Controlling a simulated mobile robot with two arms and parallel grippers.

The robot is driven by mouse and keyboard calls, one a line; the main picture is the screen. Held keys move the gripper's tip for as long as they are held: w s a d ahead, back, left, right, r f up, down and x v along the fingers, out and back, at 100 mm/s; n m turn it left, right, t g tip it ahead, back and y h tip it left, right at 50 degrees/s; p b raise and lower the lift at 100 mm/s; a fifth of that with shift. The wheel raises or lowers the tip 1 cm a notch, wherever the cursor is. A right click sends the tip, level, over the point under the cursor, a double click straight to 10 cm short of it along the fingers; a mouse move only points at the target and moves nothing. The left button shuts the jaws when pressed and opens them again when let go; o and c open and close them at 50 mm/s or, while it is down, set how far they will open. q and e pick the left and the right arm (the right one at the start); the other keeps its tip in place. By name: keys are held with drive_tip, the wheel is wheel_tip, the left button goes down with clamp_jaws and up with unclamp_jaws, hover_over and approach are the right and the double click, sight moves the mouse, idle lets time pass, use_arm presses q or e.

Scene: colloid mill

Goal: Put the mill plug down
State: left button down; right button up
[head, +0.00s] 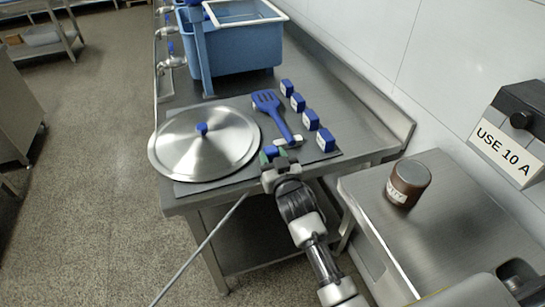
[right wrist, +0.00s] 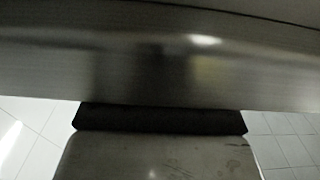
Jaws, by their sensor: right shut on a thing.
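In the head view my right gripper (head: 273,158) is at the front edge of the steel table, by the corner of the dark mat. A thin grey line, like a cord or rod, runs from near the gripper down to the lower left. The right wrist view shows a blurred metal surface very close, a dark bar and a worn grey surface below it; the plug is not clear there. My left gripper is not in view.
A round steel lid (head: 205,150) with a blue knob lies on the mat, beside a blue spatula (head: 275,112) and several blue-and-white blocks (head: 326,140). A blue tub (head: 240,45) stands behind. At right are a brown jar (head: 408,183) and a "USE 10 A" box (head: 505,143).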

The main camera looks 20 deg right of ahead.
drive_tip(key=shift+f, duration=0.2)
drive_tip(key=o, duration=1.2)
drive_tip(key=shift+r, duration=0.1)
